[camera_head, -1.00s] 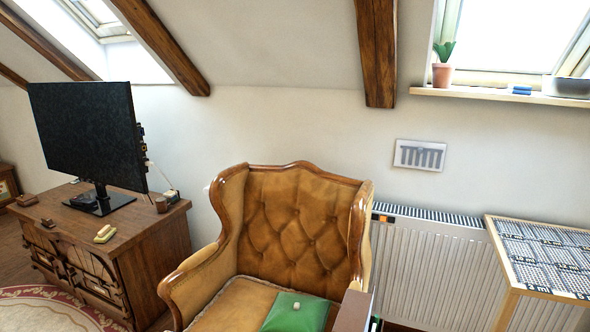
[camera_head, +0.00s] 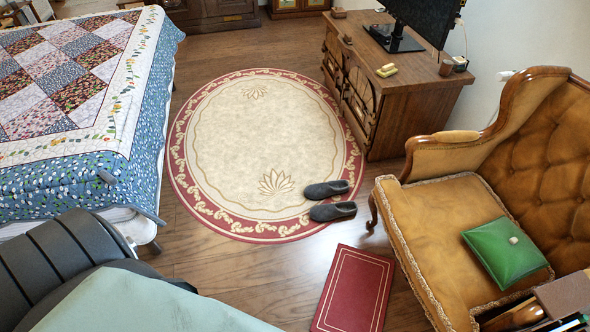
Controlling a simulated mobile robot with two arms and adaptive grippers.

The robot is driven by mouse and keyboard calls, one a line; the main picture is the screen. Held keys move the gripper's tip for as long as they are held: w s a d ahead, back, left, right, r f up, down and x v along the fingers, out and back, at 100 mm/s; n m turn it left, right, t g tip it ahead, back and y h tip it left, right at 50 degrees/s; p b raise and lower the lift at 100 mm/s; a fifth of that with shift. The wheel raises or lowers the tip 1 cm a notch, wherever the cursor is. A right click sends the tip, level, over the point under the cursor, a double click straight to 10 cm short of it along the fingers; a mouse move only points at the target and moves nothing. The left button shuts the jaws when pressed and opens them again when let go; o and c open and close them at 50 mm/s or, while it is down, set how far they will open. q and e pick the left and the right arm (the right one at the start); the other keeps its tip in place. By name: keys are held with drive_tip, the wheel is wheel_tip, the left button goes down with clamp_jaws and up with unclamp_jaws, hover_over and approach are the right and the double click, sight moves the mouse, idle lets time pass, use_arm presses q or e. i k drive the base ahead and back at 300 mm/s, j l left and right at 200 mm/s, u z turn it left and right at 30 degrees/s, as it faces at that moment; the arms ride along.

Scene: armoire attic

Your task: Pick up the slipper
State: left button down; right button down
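Two dark grey slippers lie side by side on the right edge of the round rug, close to the armchair. The farther slipper (camera_head: 326,189) lies wholly on the rug. The nearer slipper (camera_head: 333,211) lies just in front of it, at the rug's red border. Both lie flat with nothing covering them. Neither of my grippers shows in the head view, so nothing can be told of what they hold.
The round rug (camera_head: 250,130) lies on a wooden floor. A brown armchair (camera_head: 440,215) with a green cushion (camera_head: 504,251) stands right, a quilted bed (camera_head: 140,85) left, a wooden cabinet (camera_head: 410,100) behind. A red book-like mat (camera_head: 354,290) lies in front. The rug's middle is clear.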

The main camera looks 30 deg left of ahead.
sight(324, 213)
drive_tip(key=u, duration=0.65)
drive_tip(key=i+j+z, duration=0.1)
drive_tip(key=j, duration=0.3)
drive_tip(key=i+j+z, duration=0.1)
drive_tip(key=j, duration=0.35)
drive_tip(key=i+j+z, duration=0.1)
drive_tip(key=j, duration=0.35)
drive_tip(key=i+j+z, duration=0.1)
drive_tip(key=i+j, duration=0.15)
drive_tip(key=j, duration=0.2)
